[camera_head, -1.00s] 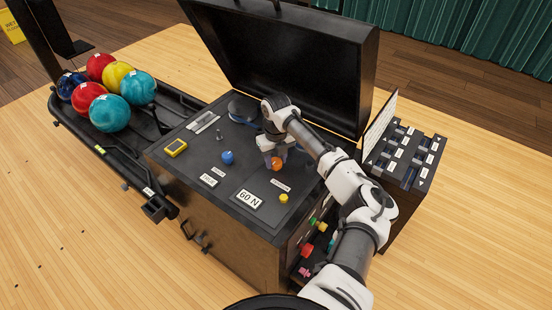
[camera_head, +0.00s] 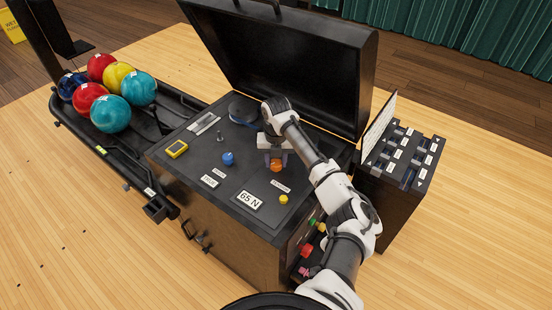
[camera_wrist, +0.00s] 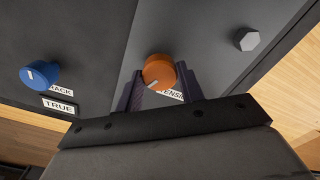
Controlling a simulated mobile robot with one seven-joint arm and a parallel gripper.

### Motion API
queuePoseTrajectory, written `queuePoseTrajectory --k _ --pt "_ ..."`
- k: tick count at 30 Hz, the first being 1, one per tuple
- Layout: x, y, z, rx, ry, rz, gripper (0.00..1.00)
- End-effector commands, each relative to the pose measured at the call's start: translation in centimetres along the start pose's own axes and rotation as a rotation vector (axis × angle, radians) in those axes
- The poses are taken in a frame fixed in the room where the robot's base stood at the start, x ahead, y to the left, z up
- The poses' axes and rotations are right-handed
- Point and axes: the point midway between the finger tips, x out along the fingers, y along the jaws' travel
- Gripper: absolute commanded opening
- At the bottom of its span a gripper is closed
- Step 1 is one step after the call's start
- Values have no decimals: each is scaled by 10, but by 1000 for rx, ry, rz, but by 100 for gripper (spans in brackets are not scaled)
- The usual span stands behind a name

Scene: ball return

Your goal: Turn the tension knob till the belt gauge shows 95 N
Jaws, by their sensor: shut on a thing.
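The orange tension knob (camera_head: 277,166) stands on the dark top panel of the machine. My gripper (camera_head: 275,161) is above it with its fingers down around the knob. In the wrist view my gripper (camera_wrist: 162,88) has one finger on each side of the orange knob (camera_wrist: 158,71), shut on it. A white pointer mark shows on the knob's face. The label beside it is partly hidden by a finger. The belt gauge (camera_head: 249,200) in front of the knob reads 65 N.
A blue knob (camera_head: 228,158) with a TRUE display beside it (camera_wrist: 59,106) sits left of the tension knob. A yellow button (camera_head: 283,199) is near the front edge. The open lid (camera_head: 290,60) rises behind. Bowling balls (camera_head: 110,113) rest on the rack at left.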

Motion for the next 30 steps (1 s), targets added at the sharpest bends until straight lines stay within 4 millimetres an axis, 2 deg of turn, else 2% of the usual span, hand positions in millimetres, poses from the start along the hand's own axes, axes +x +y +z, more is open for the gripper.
queuePoseTrajectory --k 30 --pt "-3 1 0 965 1 0 15"
